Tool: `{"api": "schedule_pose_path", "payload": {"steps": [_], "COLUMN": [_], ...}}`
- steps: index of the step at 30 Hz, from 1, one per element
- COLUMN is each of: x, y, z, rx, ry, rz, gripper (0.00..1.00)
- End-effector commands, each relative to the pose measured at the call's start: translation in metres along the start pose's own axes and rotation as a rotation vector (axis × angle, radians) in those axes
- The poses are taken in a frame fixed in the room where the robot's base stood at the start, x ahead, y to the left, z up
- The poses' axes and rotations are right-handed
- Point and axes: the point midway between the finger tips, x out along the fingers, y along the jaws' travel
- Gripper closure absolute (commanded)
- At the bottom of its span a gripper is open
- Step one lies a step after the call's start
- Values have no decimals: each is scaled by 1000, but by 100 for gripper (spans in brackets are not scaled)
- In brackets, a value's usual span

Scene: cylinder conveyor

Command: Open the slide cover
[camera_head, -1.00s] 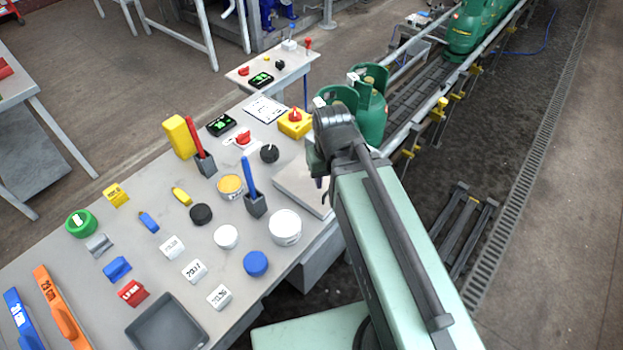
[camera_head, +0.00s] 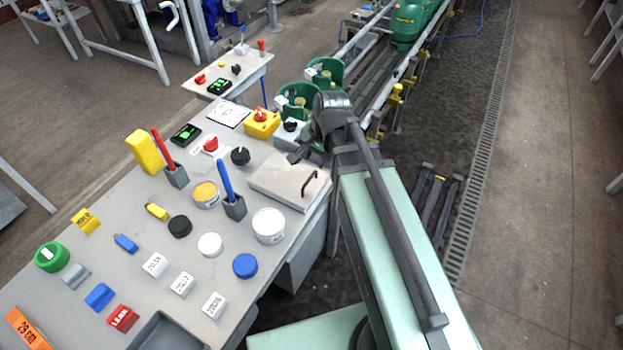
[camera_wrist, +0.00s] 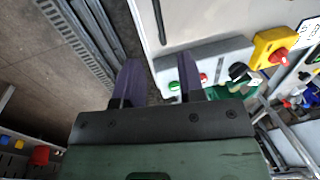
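The slide cover looks to be the flat light-grey plate (camera_head: 275,180) at the right edge of the table, with a black bar handle (camera_head: 309,184) on its right part. In the wrist view, the pale plate (camera_wrist: 205,18) fills the top middle and its handle (camera_wrist: 159,20) shows at the top. My gripper (camera_head: 301,154) is just beyond the plate's far edge, partly hidden by my arm. The fingertips appear apart from the handle.
A grey button box (camera_wrist: 215,62) with green and red buttons and a black knob lies close to the fingers. A yellow switch box (camera_head: 262,123) stands beside it. Green gas cylinders (camera_head: 299,98) stand behind on the conveyor. Jars and blocks crowd the table left of the plate.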

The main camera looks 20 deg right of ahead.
Motion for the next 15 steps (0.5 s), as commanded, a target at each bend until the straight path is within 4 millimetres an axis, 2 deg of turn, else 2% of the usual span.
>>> {"api": "schedule_pose_path", "payload": {"steps": [1, 6, 9, 12, 15], "x": [21, 64, 82, 91, 91], "y": [2, 3, 2, 1, 1], "z": [0, -1, 0, 0, 0], "rx": [-1, -1, -1, -2, -2], "ry": [0, 0, 0, 0, 0], "rz": [0, 0, 0, 0, 1], "gripper": [64, 64, 64, 64, 64]}}
